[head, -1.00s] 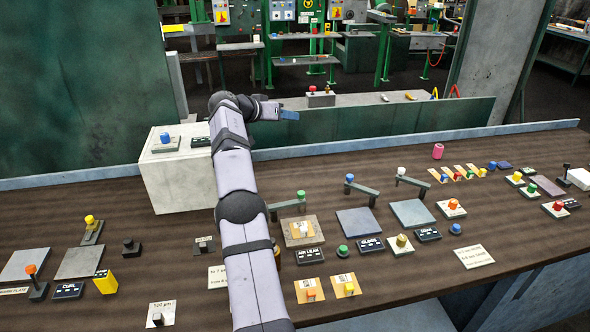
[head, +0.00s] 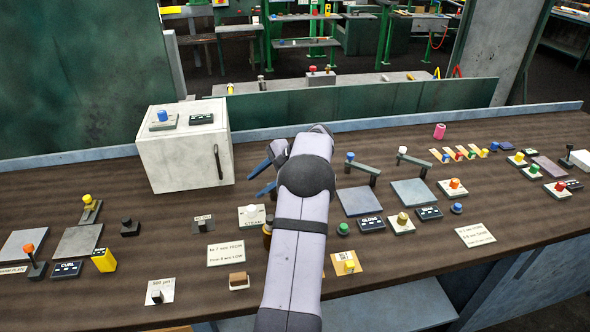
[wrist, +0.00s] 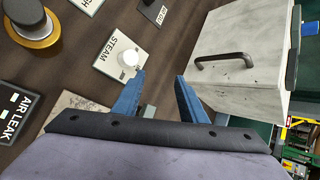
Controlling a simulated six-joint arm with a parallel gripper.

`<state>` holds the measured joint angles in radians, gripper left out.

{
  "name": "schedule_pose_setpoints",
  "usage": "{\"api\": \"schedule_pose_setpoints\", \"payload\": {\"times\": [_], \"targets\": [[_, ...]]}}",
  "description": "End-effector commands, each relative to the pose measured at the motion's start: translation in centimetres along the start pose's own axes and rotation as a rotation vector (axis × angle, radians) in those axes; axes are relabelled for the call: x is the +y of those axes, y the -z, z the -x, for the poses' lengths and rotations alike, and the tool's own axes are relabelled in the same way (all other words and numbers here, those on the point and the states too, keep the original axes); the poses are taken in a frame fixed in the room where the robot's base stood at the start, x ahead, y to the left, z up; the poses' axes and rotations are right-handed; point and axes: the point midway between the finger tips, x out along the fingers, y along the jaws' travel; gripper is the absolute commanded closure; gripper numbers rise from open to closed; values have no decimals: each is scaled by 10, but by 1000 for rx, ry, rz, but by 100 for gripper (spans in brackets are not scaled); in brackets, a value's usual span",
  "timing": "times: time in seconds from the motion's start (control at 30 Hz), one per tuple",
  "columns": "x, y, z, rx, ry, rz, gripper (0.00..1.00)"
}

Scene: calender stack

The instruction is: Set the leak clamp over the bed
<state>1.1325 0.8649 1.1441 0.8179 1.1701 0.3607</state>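My gripper (head: 264,171) is open and empty above the bench, left of the clamp row; its blue fingers also show apart in the wrist view (wrist: 159,84). The leak clamp is hidden behind my arm in the head view. The AIR LEAK label (wrist: 14,118) shows at the left edge of the wrist view. A grey-tan plate (wrist: 72,104) beside it, partly covered by my gripper, may be the leak bed. A small grey piece (wrist: 149,112) shows between the finger bases; I cannot tell what it is.
A white box (head: 185,160) with a dark handle stands left of my gripper. The STEAM card (head: 251,217) with a white knob lies below it. Two other clamps, one with a blue knob (head: 350,157) and one with a white knob (head: 402,150), stand right of my arm.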

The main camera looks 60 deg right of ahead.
Motion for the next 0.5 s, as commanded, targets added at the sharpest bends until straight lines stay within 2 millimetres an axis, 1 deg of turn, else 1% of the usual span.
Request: {"api": "schedule_pose_setpoints", "payload": {"times": [0.03,0.1,0.17,0.23,0.37,0.5], "targets": [[4,0,-3,-43,67,-74,62],[2,-3,-2,-103,176,-176,62],[-2,-2,3,-149,274,-265,62],[-6,4,12,-191,394,-366,62],[-10,25,37,-245,624,-551,62],[-4,56,69,-261,851,-716,62]]}}
